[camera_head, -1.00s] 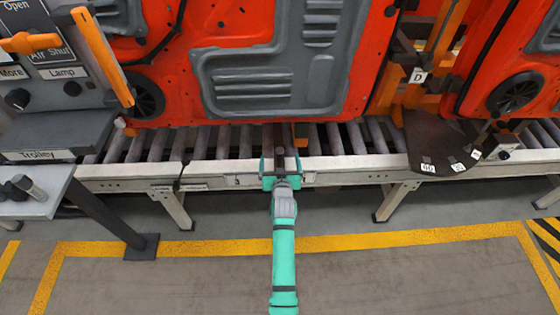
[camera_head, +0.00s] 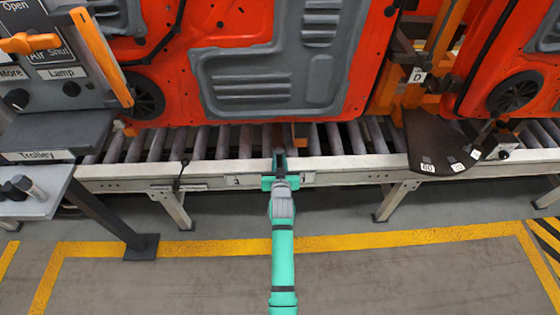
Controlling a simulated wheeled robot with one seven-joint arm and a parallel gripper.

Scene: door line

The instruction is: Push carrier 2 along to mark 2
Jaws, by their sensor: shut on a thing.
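A large red door panel with a grey inner plate (camera_head: 265,80) stands over the roller line. I cannot read a number on its carrier. An orange block (camera_head: 300,134) hangs below the panel over the rollers. My gripper (camera_head: 279,163) is at the front rail, below the panel. Its teal fingers are close together, shut on a small dark upright piece that they mostly hide. I cannot tell whether this piece belongs to carrier 2. A small white label (camera_head: 232,181) is on the rail to the left of the gripper; its number is not clear. I cannot pick out mark 2.
The roller line's pale front rail (camera_head: 350,170) runs across the view. A control panel (camera_head: 60,85) and a grey shelf (camera_head: 30,195) stand at the left. A dark round plate with white tags (camera_head: 435,140) is at the right. A yellow floor line (camera_head: 360,241) crosses open floor in front.

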